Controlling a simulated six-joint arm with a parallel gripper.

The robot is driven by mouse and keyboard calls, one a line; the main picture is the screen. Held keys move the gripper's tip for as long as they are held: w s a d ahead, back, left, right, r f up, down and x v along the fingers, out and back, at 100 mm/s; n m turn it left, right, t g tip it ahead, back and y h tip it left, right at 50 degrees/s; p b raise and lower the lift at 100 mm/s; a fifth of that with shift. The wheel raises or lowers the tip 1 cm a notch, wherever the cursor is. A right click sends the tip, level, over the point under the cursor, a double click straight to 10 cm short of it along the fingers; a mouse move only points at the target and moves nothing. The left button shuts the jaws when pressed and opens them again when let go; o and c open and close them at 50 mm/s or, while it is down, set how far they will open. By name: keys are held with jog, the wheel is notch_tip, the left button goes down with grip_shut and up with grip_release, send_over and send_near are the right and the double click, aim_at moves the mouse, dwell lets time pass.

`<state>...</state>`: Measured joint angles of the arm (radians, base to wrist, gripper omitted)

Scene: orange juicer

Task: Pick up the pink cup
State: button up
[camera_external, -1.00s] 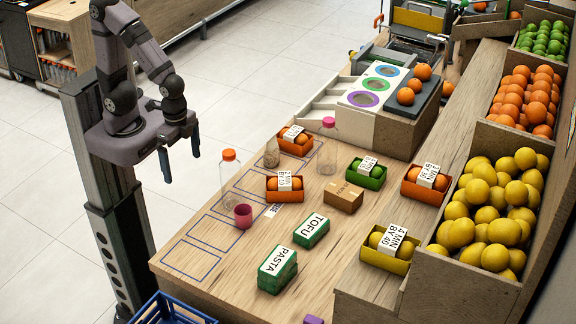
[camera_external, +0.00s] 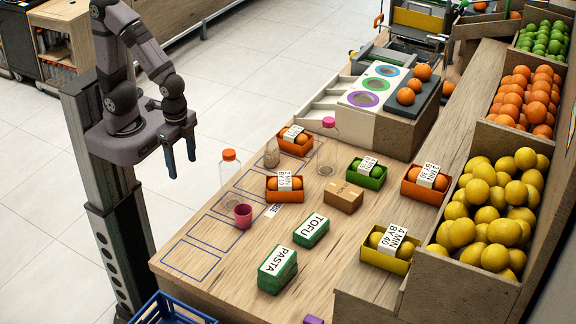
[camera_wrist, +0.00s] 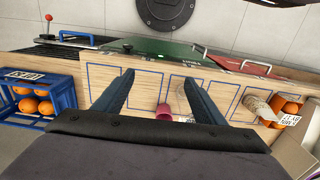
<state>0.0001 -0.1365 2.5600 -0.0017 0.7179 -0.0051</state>
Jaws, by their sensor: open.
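The pink cup (camera_external: 243,217) stands upright on the wooden table (camera_external: 222,281), beside a clear bottle with an orange cap (camera_external: 229,172). My gripper (camera_external: 181,162) is open and empty, up and to the left of the cup, apart from it. In the wrist view the cup (camera_wrist: 164,112) shows between the two fingers of my gripper (camera_wrist: 158,75), nearer the right finger. The cup looks tilted there because of the camera angle.
Green boxes marked TOFU (camera_external: 311,231) and PASTA (camera_external: 277,270) lie right of and below the cup. An orange crate of oranges (camera_external: 285,188) and a brown box (camera_external: 343,196) stand behind.

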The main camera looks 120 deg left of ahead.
aim_at(239, 218)
jog(key=shift+d, duration=0.1)
